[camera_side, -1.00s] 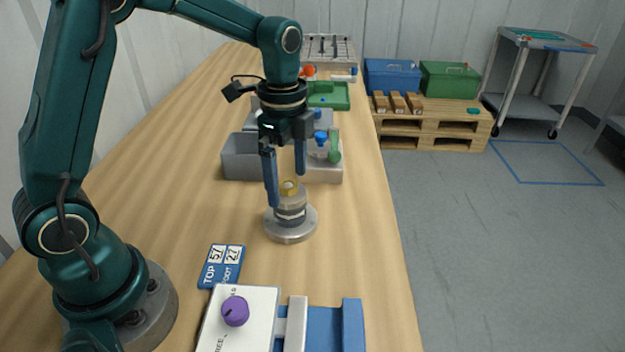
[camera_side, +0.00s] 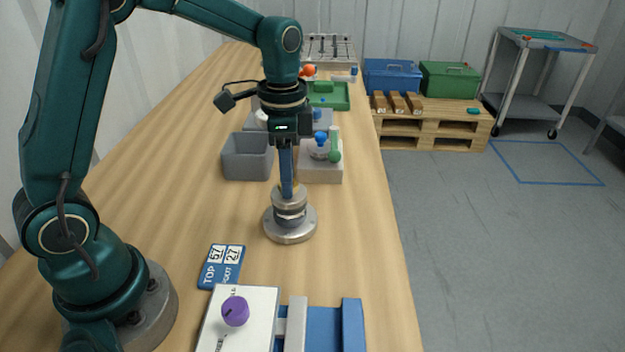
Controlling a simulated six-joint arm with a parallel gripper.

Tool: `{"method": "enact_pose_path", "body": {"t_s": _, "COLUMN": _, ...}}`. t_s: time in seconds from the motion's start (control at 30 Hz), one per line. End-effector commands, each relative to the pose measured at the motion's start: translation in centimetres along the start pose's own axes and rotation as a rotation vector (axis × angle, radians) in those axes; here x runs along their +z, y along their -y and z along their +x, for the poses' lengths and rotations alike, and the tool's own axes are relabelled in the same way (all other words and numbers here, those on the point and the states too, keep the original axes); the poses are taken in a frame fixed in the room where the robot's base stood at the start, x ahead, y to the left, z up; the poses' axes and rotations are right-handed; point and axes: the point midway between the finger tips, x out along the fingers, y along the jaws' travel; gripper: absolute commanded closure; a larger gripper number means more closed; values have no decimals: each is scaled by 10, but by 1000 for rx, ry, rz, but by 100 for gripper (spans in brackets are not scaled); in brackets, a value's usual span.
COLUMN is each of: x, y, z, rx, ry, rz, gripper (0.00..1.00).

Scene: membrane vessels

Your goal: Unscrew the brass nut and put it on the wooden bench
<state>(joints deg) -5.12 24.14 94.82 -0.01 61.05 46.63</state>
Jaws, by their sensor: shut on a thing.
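The brass nut (camera_side: 296,188) sits at the top of a metal vessel (camera_side: 290,219) with a round flanged base, which stands on the wooden bench (camera_side: 369,256). Only a thin sliver of the nut shows; a blue finger hides most of it. My gripper (camera_side: 287,190) points straight down from above and is shut on the nut. Its fingers line up one behind the other in this view, so the far finger is mostly hidden.
Behind the vessel stand a grey bin (camera_side: 247,160) and a pale block (camera_side: 322,174) with blue and green knobs. In front lie a blue number card (camera_side: 221,267) and a white box (camera_side: 238,318) with a purple knob. The bench right of the vessel is clear.

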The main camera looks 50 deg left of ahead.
Motion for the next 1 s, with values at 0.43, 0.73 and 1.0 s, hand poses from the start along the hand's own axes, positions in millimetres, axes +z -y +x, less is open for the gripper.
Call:
{"method": "enact_pose_path", "body": {"t_s": 0.43, "x": 0, "y": 0, "z": -1, "rx": -1, "ry": -1, "rz": -630, "gripper": 100}}
{"method": "enact_pose_path", "body": {"t_s": 0.73, "x": 0, "y": 0, "z": -2, "rx": 0, "ry": -1, "rz": -736, "gripper": 100}}
{"method": "enact_pose_path", "body": {"t_s": 1.0, "x": -1, "y": 1, "z": -7, "rx": -2, "ry": -3, "rz": -734, "gripper": 100}}
